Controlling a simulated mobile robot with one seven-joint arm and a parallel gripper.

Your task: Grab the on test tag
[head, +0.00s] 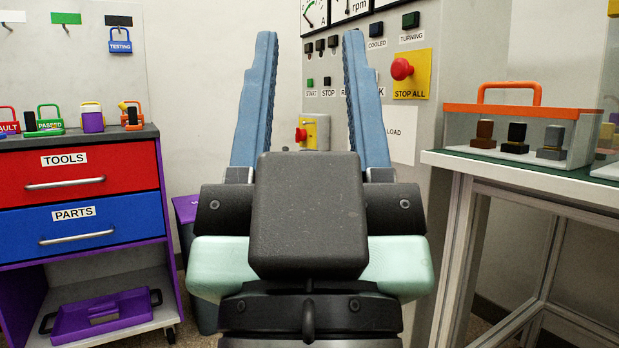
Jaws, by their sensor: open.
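My gripper (310,40) is in the middle of the head view, pointing up and away. Its two blue fingers are spread wide, with nothing between them. No tag reads exactly "on test". A blue tag (120,42) reading "TESTING" hangs from a hook under a black label on the wall panel at the upper left. It is well to the left of my gripper and apart from it. Other tags stand on top of the drawer cart: a red one (9,127) reading "FAULT", cut by the picture edge, and a green one (45,124) reading "PASSED".
A cart (80,200) with red and blue drawers stands at left. A panel with gauges and a red stop button (401,69) is behind my gripper. A table (520,178) at right bears a clear, orange-rimmed box (520,106). A purple-lidded bin (186,208) is partly hidden.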

